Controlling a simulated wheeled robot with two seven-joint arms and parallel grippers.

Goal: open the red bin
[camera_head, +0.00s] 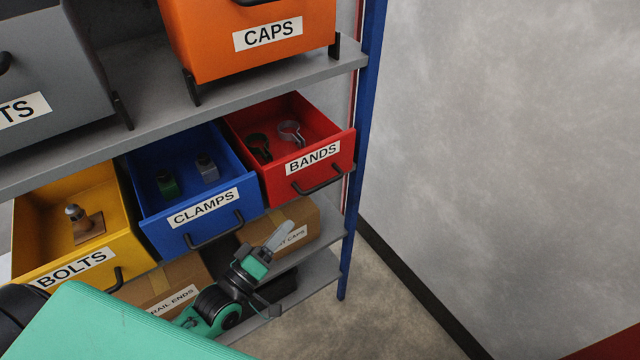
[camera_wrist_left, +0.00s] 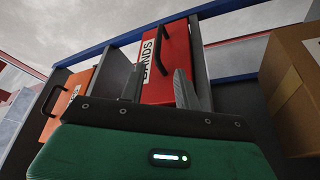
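The red bin (camera_head: 340,155), labelled BANDS, stands pulled out of the middle shelf, and its inside with two ring clamps shows from above. Its dark handle (camera_head: 318,181) is on the front face. In the left wrist view the red bin (camera_wrist_left: 178,60) appears turned on its side, with its handle (camera_wrist_left: 159,45) and label beyond the fingers. My left gripper (camera_head: 274,262) is below and in front of the red bin, apart from the handle. Its two fingers stand apart with nothing between them in the left wrist view (camera_wrist_left: 158,80). My right gripper is not in view.
The blue CLAMPS bin (camera_head: 195,207) and yellow BOLTS bin (camera_head: 75,262) also stand out to the left. The orange CAPS bin (camera_head: 240,60) is above. Cardboard boxes (camera_head: 272,222) sit below. A blue post (camera_head: 358,150) stands right of the red bin.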

